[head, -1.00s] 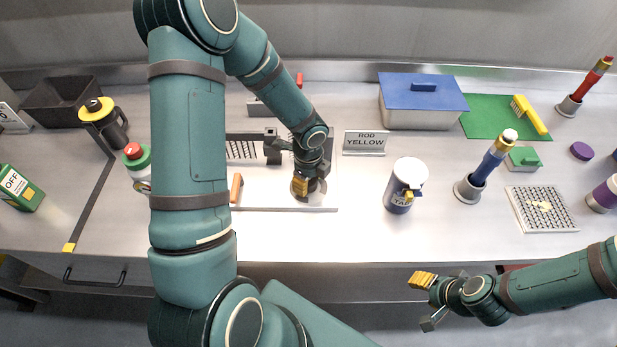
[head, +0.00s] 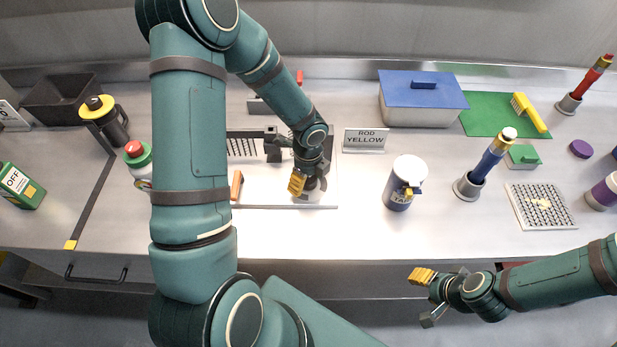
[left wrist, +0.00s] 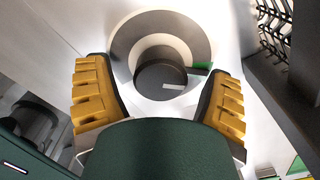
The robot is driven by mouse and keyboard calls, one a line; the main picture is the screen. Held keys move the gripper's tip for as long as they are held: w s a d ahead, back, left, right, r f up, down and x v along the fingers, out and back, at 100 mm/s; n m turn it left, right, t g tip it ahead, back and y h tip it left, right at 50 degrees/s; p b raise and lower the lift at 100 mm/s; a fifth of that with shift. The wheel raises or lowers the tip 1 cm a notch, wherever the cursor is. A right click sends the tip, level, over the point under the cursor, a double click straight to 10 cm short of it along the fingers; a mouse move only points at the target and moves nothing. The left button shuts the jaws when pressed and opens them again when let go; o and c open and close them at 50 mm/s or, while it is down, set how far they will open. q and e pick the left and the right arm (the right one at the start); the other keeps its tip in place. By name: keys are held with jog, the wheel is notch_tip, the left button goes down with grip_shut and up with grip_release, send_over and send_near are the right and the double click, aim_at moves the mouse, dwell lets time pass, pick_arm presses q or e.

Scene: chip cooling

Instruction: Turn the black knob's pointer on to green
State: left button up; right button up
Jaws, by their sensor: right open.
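The black knob (left wrist: 160,77) shows in the left wrist view, seen from above inside a grey round dial (left wrist: 198,35). A pale pointer line on its face lies toward the right. A green mark (left wrist: 202,65) is on the dial at the knob's right, close to the pointer side. My left gripper (left wrist: 158,92) is open, with its yellow-padded fingers on both sides of the knob and gaps between. In the head view my left gripper (head: 307,184) is low over the white board, mostly hiding the knob. My right gripper (head: 428,298) is open and empty in front of the counter.
The white board (head: 265,195) carries a black rack and an orange handle (head: 237,185). A red-capped bottle (head: 138,160) is at the left. Counter in front of the jar is clear.

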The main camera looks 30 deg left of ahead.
aim_at(308, 178)
pick_arm(q)
jog(key=shift+r, duration=0.1)
notch_tip(308, 178, up, 12)
dwell(0.5)
dwell(0.5)
